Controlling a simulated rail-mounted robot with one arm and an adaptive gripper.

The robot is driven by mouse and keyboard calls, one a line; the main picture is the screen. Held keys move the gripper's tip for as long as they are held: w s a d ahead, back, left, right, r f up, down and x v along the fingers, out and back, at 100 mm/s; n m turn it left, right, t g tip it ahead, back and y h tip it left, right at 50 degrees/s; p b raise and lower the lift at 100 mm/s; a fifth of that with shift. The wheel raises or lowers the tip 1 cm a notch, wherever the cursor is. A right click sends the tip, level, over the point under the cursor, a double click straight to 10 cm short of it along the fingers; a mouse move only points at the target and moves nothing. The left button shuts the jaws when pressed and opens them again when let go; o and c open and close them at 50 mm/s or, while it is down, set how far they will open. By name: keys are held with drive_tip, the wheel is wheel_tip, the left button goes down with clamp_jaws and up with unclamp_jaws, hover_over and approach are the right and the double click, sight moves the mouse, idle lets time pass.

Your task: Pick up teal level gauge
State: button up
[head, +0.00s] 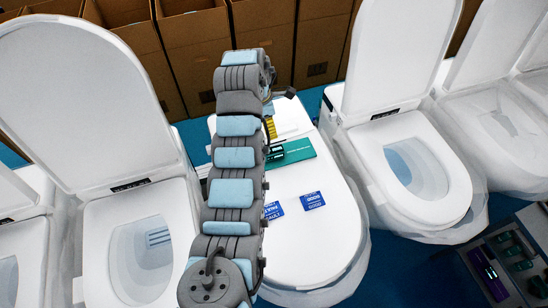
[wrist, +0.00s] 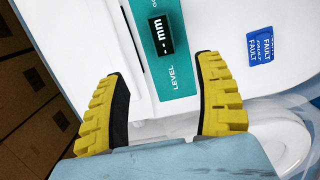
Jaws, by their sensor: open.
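The teal level gauge (head: 296,151) lies flat on the closed white toilet lid in the middle of the head view, partly hidden by my arm. In the wrist view the gauge (wrist: 176,82) shows its black display reading "-- mm" and the word LEVEL. My gripper shows two yellow ribbed fingers in the wrist view (wrist: 161,78), spread apart and empty. The near end of the gauge lies ahead of the gap between the fingertips. In the head view a little of the yellow gripper (head: 270,128) shows behind my arm, close to the gauge.
Blue FAULT cards (head: 312,200) lie on the same lid, in front of the gauge. Open toilets with raised lids stand left (head: 85,95) and right (head: 385,55). Cardboard boxes (head: 195,50) line the back. A dark tray of parts (head: 510,255) is at lower right.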

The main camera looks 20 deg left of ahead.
drive_tip(key=b, duration=0.1)
approach(273, 150)
drive_tip(key=f, duration=0.3)
drive_tip(key=w+f, duration=0.1)
drive_tip(key=f, duration=0.1)
drive_tip(key=shift+d, duration=0.4)
drive_tip(key=shift+s+d+f+p, duration=0.15)
drive_tip(key=shift+f+p, duration=0.1)
drive_tip(key=shift+f, duration=0.5)
drive_tip(key=shift+w+d+f+p, duration=0.1)
drive_tip(key=shift+f+p, duration=0.15)
drive_tip(key=shift+f, duration=0.55)
drive_tip(key=shift+d+f, duration=0.1)
drive_tip(key=shift+f, duration=1.4)
clamp_jaws()
